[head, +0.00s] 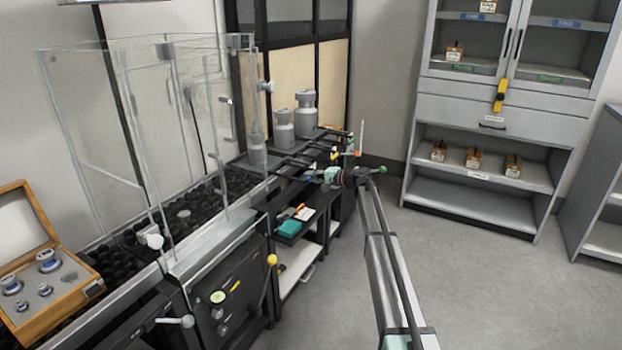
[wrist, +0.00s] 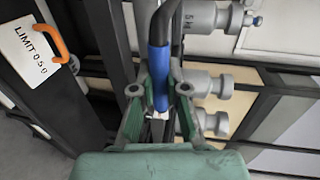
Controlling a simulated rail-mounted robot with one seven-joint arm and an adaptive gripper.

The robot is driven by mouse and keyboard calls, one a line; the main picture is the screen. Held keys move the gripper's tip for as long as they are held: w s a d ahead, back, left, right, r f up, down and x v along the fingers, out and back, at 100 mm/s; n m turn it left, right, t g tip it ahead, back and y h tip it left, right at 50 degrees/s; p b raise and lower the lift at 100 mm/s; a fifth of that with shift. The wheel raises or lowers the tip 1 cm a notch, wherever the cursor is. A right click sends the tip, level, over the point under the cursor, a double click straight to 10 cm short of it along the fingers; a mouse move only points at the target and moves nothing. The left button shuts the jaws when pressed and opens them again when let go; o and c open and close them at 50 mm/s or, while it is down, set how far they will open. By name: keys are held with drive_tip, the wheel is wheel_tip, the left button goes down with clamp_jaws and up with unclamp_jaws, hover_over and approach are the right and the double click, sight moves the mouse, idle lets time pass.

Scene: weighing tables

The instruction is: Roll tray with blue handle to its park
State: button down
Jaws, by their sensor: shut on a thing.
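A blue handle (wrist: 158,65) on a dark curved bar stands between the two fingers of my gripper (wrist: 159,94) in the wrist view, and the fingers are shut on it. In the head view my gripper (head: 331,176) is at the right end of the bench, beside dark bars with coloured ends. The tray itself cannot be made out clearly, and the blue handle is hidden or too small there. Large grey weights (head: 305,110) stand just behind the bars. Similar grey weights (wrist: 205,83) show right of the handle in the wrist view.
A glass enclosure (head: 150,130) and an open wooden weight box (head: 50,270) are at left. A teal item (head: 289,228) lies below the bars. A grey cabinet (head: 485,115) stands at back right. Floor at right is clear. A LIMIT label (wrist: 28,53) shows by an orange handle (wrist: 47,43).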

drive_tip(key=shift+a, duration=0.1)
drive_tip(key=c, duration=1.2)
unclamp_jaws()
drive_tip(key=shift+s, duration=0.1)
drive_tip(key=v, duration=1.2)
drive_tip(key=shift+f, duration=0.1)
